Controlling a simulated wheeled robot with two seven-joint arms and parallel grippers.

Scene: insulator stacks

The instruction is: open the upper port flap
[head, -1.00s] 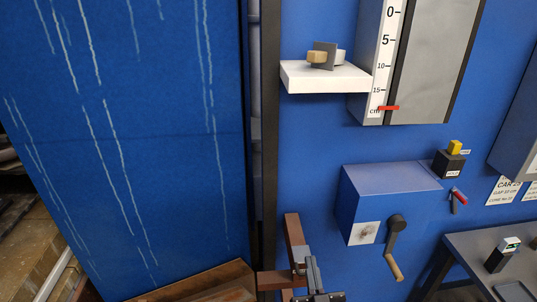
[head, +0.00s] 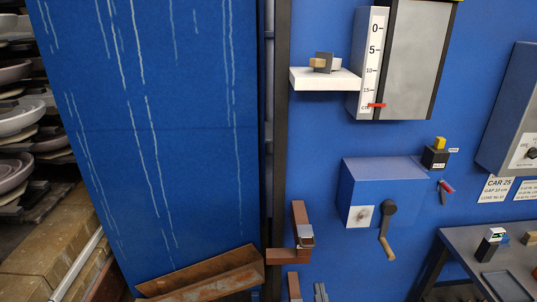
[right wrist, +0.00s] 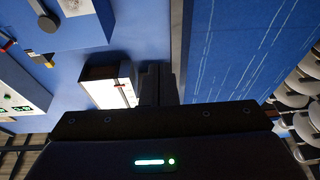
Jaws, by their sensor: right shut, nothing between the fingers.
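I cannot surely pick out the upper port flap in either view. A brown upright bar with a foot (head: 299,214) is low on the blue wall beside the dark post, with a small grey block (head: 306,236) against it. My right gripper (head: 320,291) shows only in part at the bottom edge of the head view, below that bar. In the right wrist view its dark fingers (right wrist: 160,84) are together and hold nothing. My left gripper is in neither view.
A blue box (head: 378,190) with a crank (head: 387,230) juts from the wall. Above are a white shelf (head: 322,79) and a scale (head: 373,62). A rusty trough (head: 200,274) lies below the streaked blue panel (head: 150,140). A grey table (head: 463,262) stands at right.

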